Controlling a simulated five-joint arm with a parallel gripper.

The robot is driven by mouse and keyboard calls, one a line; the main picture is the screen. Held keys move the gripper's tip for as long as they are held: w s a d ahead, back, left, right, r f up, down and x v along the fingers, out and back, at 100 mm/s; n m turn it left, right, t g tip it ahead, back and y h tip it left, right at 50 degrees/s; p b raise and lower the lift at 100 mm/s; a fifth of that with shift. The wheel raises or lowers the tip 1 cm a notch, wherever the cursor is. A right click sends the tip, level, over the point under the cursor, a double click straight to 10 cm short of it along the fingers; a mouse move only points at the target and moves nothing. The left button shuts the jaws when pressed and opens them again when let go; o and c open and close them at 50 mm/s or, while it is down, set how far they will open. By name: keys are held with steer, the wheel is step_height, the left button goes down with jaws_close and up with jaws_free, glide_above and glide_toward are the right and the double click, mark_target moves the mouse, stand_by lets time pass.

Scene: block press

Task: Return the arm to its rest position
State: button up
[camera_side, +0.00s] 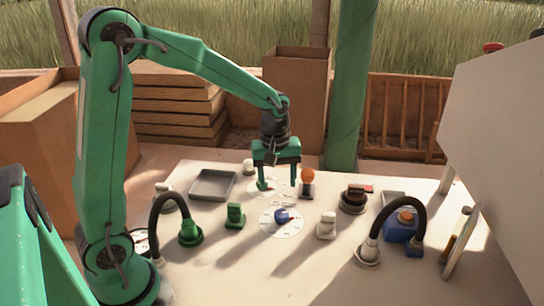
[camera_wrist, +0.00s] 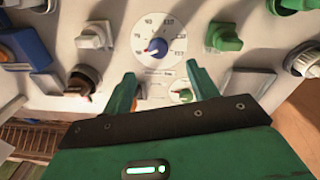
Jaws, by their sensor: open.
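My gripper (camera_side: 278,172) points down from the end of my green arm. It hangs above the far part of the white work table (camera_side: 222,260), with its two fingers apart and nothing between them. In the wrist view, my gripper (camera_wrist: 158,88) also shows two separate green fingers. A dial with a blue knob (camera_side: 282,216) lies nearer the front than the gripper in the side view. In the wrist view, the same dial (camera_wrist: 160,30) shows past the fingertips. A smaller dial (camera_wrist: 182,96) lies close to the right finger there.
A grey tray (camera_side: 212,185), a green block (camera_side: 235,215), a white block (camera_side: 327,225) and an orange-topped piece (camera_side: 308,182) stand on the table. Black curved hoses rise at left (camera_side: 155,215) and right (camera_side: 408,203). A white panel (camera_side: 500,150) stands at the right. A green post (camera_side: 350,90) rises behind.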

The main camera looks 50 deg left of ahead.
steer(key=s+d+r+m+t, duration=0.1)
steer(key=s+r+m+t, duration=0.1)
steer(key=s+r+m, duration=0.3)
steer(key=s+d+r+m+t, duration=0.2)
steer(key=s+r+m, duration=0.4)
steer(key=s, duration=0.7)
steer(key=shift+r+m+t, duration=0.15)
steer(key=shift+m+t, duration=0.15)
steer(key=shift+t, duration=0.1)
